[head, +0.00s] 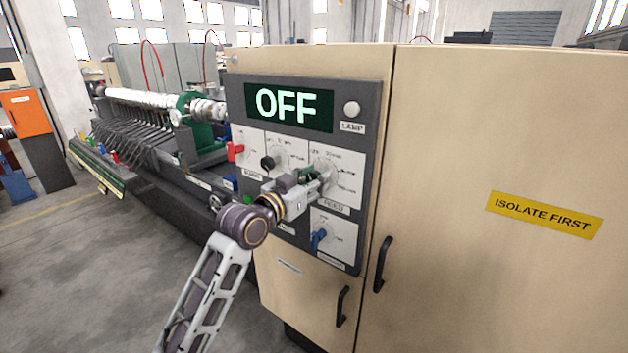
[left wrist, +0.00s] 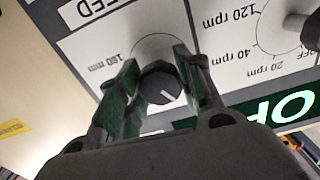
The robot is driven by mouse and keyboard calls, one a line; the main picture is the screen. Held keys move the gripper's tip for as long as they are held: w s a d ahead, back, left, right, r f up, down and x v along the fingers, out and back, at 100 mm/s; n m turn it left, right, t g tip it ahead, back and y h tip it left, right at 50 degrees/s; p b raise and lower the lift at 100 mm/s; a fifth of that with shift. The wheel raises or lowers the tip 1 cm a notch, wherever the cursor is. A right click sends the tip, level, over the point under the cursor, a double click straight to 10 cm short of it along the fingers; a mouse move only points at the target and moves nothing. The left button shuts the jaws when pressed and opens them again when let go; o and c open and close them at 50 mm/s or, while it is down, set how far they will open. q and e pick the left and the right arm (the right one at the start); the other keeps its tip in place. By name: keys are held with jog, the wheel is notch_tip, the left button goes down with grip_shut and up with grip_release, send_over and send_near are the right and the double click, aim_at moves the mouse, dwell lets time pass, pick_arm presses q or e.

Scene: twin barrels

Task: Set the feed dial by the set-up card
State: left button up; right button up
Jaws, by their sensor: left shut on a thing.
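My left gripper (head: 307,180) is at the right dial of the grey control panel (head: 369,130). In the left wrist view, which shows the panel upside down, its two fingers (left wrist: 158,78) stand either side of the dark round feed dial (left wrist: 158,88) and are shut on it. A white pointer line on the dial points down and slightly right in that picture. A "160 mm" mark shows left of the dial; the fingers hide other marks. The FEED label (left wrist: 85,10) is above it there. I cannot make out a set-up card. My right gripper is in neither view.
The display (head: 289,107) reads OFF, with a lamp (head: 351,109) beside it. A black knob (head: 267,163), a red handle (head: 235,151) and a blue handle (head: 318,239) are close to my gripper. Black door handles (head: 381,264) stick out lower right.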

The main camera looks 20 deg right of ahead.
pick_arm(q)
jog(key=shift+m, duration=0.4)
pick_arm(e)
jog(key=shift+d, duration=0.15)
pick_arm(q)
jog(key=shift+m, duration=2)
jog(key=m+p, duration=0.1)
jog(key=m, duration=0.2)
jog(key=shift+m+p, duration=0.4)
jog(key=shift+m, duration=0.5)
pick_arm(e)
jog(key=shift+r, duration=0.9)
pick_arm(q)
jog(key=shift+f, duration=0.1)
jog(key=o, duration=1)
jog(key=shift+o, duration=0.2)
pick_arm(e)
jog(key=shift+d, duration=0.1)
